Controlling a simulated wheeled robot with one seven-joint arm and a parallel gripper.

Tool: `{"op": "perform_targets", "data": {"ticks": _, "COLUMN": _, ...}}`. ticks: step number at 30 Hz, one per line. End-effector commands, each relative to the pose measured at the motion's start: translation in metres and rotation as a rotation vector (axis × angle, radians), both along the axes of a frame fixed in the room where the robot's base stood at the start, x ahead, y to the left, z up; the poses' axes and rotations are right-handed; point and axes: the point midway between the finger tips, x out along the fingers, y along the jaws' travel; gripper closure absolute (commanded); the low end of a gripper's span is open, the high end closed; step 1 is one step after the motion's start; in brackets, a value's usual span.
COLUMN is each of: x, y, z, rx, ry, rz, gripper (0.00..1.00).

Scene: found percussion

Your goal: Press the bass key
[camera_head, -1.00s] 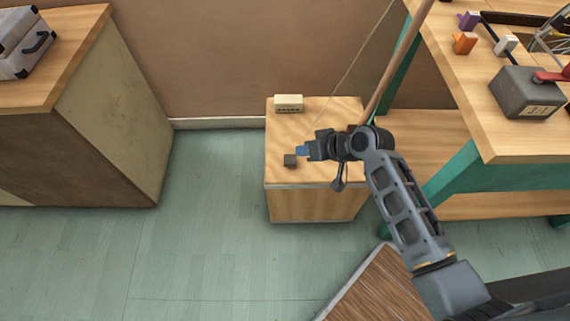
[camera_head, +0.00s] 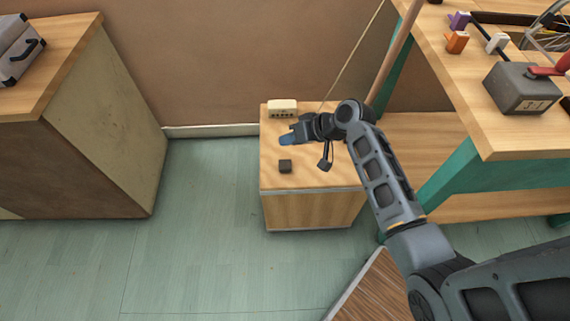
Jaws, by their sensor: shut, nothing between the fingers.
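A small dark block (camera_head: 285,166) sits on the top of a low wooden box (camera_head: 311,211), near its front left. No label shows, so I cannot tell for sure that it is the bass key. My gripper (camera_head: 288,140), with blue fingertips, reaches in from the right over the box top. It is shut and empty. In the picture its tips are just above the dark block and apart from it; their height over the box is hard to tell. A cream unit (camera_head: 283,107) with a row of small dark spots stands at the back of the box, behind my gripper.
A wooden pole (camera_head: 395,55) and a thin string (camera_head: 352,58) rise behind the box. A workbench with green legs (camera_head: 445,185) stands right, bearing a grey metal box (camera_head: 521,88) and coloured blocks. A cabinet (camera_head: 90,140) stands left. Floor before the box is clear.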

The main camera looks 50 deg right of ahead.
Motion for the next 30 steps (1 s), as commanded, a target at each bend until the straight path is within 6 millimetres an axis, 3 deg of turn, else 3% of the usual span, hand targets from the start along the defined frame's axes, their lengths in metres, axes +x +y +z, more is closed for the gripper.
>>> {"op": "perform_targets", "data": {"ticks": 18, "x": 0.000, "y": 0.000, "z": -0.075, "rx": 0.000, "ry": 0.000, "rz": 0.000, "gripper": 1.00}}
{"op": "perform_targets", "data": {"ticks": 30, "x": 0.000, "y": 0.000, "z": -0.081, "rx": -0.001, "ry": 0.000, "rz": 0.001, "gripper": 1.00}}
